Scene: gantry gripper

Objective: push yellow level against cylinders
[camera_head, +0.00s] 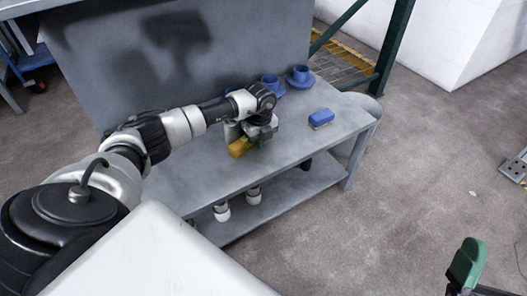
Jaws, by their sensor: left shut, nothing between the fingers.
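The yellow level (240,147) lies on the upper shelf of a grey metal workbench, near its front edge, partly hidden by my left gripper. My left gripper (260,137) is above the bench, shut and empty, close beside the yellow level on its right. I cannot tell whether they touch. Two blue flanged cylinders (300,77) and (271,84) stand behind my gripper toward the back right of the bench. The left one is partly hidden by my wrist. My right gripper is not in view.
A blue block (321,118) lies on the bench to the right of my gripper. A tall grey back panel (180,60) rises behind the bench. White-and-black bottles (222,211) stand on the lower shelf. A green chair-like object (467,263) is at the lower right.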

